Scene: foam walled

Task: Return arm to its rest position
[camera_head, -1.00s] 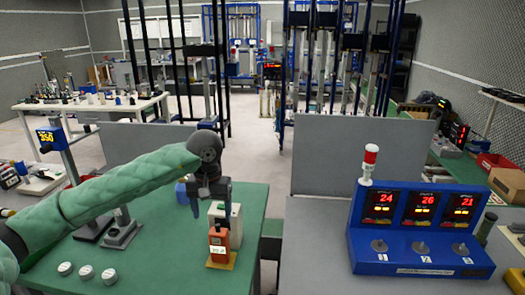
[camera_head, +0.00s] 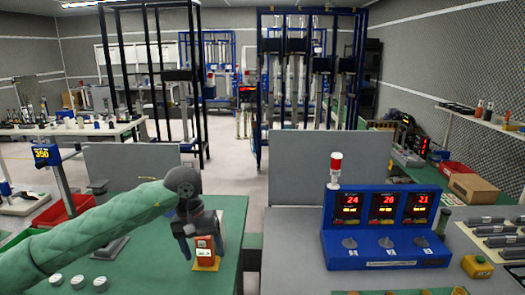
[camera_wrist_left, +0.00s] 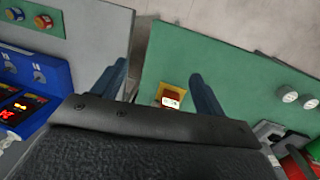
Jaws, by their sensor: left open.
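My left arm, in a green quilted sleeve, comes in from the left in the head view. Its dark gripper (camera_head: 200,247) hangs above the green table by a small orange-red box. The jaws are open and empty. In the wrist view the two blue-grey fingers of the gripper (camera_wrist_left: 158,80) stand wide apart. The orange-red box (camera_head: 204,246) stands on a yellow base and shows between and beyond the fingers in the wrist view (camera_wrist_left: 171,97); contact cannot be told. My right gripper is out of view.
The green table (camera_head: 140,270) carries several white round caps (camera_head: 78,282) at the front left. A blue console (camera_head: 385,255) with red displays and a signal lamp (camera_head: 335,168) stands on the grey table at right. Grey upright panels (camera_head: 318,165) back both tables.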

